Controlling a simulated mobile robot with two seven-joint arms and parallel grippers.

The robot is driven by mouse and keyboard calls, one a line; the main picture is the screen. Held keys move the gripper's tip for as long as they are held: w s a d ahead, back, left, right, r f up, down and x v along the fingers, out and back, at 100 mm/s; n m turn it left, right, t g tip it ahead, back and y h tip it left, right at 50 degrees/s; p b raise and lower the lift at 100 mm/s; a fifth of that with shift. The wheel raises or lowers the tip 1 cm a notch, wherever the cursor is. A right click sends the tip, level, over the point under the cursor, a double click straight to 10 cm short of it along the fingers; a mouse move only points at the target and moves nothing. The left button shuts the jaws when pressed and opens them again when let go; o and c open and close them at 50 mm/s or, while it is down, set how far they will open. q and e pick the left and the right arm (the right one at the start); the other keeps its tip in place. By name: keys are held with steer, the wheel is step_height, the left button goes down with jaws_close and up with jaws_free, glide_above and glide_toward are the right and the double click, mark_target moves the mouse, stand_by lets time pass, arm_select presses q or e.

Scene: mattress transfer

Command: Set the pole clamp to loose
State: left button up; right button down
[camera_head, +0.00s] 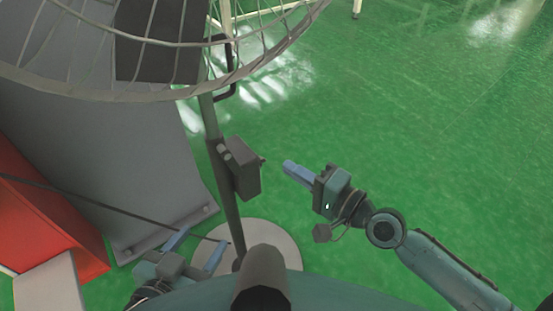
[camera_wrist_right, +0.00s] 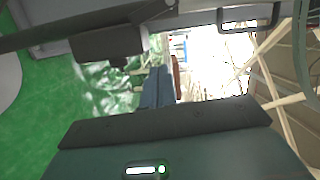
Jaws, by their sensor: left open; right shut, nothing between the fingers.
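The pole clamp (camera_head: 240,166) is a dark grey box fixed on the side of an upright grey pole (camera_head: 213,125). A small knob sticks out of its right side. In the right wrist view the clamp (camera_wrist_right: 105,44) is at the upper left. My right gripper (camera_head: 290,168) is shut and empty, a short gap to the right of the clamp and pointing at it. Its blue fingers (camera_wrist_right: 157,88) also show in the right wrist view. My left gripper (camera_head: 195,249) is open and empty, low and left of the pole. I cannot tell the clamp's setting.
A wire cage (camera_head: 225,81) hangs over the top of the pole. A round pale base (camera_head: 278,238) stands at its foot. A grey panel (camera_head: 130,165) and a red box (camera_head: 40,225) are at the left. Green floor to the right is clear.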

steer(key=shift+v, duration=1.3)
steer(key=shift+r, duration=0.15)
